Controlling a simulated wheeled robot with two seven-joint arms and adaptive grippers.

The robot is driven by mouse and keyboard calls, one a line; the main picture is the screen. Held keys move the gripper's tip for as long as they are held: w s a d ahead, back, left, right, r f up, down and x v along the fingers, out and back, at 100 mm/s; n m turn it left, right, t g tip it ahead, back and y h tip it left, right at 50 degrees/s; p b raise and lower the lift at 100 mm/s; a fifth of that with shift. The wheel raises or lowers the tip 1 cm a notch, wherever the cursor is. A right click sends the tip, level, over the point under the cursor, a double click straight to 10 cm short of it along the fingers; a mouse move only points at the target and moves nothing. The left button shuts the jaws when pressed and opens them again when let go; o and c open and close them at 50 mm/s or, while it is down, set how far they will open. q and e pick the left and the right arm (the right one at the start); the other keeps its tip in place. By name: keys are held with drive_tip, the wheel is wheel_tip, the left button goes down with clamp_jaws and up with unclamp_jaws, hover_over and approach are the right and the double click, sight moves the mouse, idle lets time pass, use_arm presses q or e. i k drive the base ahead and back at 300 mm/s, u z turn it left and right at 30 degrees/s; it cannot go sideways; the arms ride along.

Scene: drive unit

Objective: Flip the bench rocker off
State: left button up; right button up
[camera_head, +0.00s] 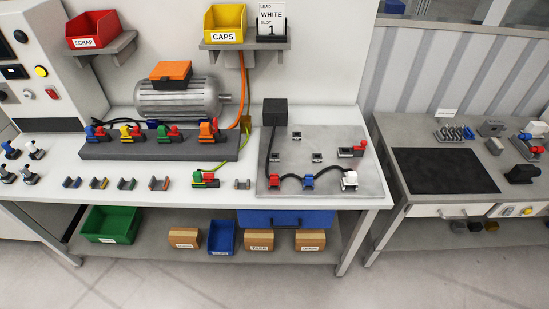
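Neither of my grippers is in view. No part is clearly recognisable as the bench rocker. The grey control cabinet (60,70) at the left edge carries a dark switch (13,72), a yellow button (41,71), a grey knob (28,95) and a red part (52,94).
The white workbench (120,206) holds a motor (178,98), a dark terminal rail (160,146) and a grey plate (330,150) with connectors. Red (93,29) and yellow (225,23) bins sit on shelves above. The right bench has a black mat (443,170). The floor in front is clear.

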sight(51, 94)
drive_tip(key=u, duration=2.05)
drive_tip(key=k, duration=0.65)
drive_tip(key=u, duration=0.55)
drive_tip(key=i, duration=2.1)
drive_tip(key=z, duration=1.4)
drive_tip(key=i, duration=0.95)
drive_tip(key=z, duration=0.9)
